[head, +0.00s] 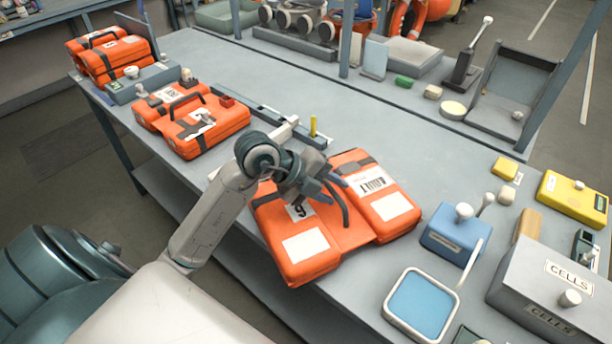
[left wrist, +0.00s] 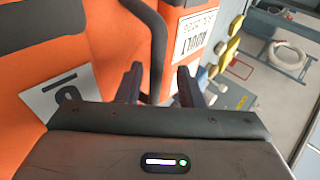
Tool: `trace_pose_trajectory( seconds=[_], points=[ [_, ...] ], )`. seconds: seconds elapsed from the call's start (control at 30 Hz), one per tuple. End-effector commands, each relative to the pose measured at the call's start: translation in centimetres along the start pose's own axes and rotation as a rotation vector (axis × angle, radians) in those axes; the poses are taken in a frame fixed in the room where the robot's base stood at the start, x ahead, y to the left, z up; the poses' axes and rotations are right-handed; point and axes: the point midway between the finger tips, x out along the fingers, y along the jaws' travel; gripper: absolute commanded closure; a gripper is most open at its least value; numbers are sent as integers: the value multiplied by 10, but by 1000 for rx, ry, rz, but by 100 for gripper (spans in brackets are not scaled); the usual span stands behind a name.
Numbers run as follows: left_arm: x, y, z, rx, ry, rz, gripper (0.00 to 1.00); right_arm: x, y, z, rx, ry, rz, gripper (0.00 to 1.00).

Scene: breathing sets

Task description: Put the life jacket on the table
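An orange life jacket (head: 305,247) with white labels and a dark strap lies on the grey workbench (head: 290,90), near its front edge. Its orange surface and the strap also fill much of the left wrist view (left wrist: 110,60). My left gripper (head: 337,190) is over the middle of the jacket, at the strap. In the left wrist view its two dark fingers (left wrist: 158,88) stand apart, with the strap seen between them and gaps beside it. Contact with the strap cannot be told. My right gripper is not in view.
Other orange packs (head: 200,125) lie at the left on the bench. A blue box (head: 455,235), a blue-topped tray (head: 420,305) and a grey CELLS box (head: 560,285) stand close at the right. Free bench top (head: 400,130) lies behind the jacket.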

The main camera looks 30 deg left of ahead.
Motion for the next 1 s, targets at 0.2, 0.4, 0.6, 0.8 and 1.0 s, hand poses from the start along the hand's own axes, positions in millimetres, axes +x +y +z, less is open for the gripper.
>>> trace_pose_trajectory(
  seconds=[0.2,0.4,0.6,0.8,1.0],
  points=[
    [-27,1,1,6,-5,2,66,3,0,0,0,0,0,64],
    [-48,0,2,6,-5,0,66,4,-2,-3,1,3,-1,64],
    [-66,0,1,6,-4,1,66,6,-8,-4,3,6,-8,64],
    [-80,0,2,5,-5,0,66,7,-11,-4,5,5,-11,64],
    [-88,0,0,3,-2,-1,66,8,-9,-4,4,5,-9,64]
  ],
)
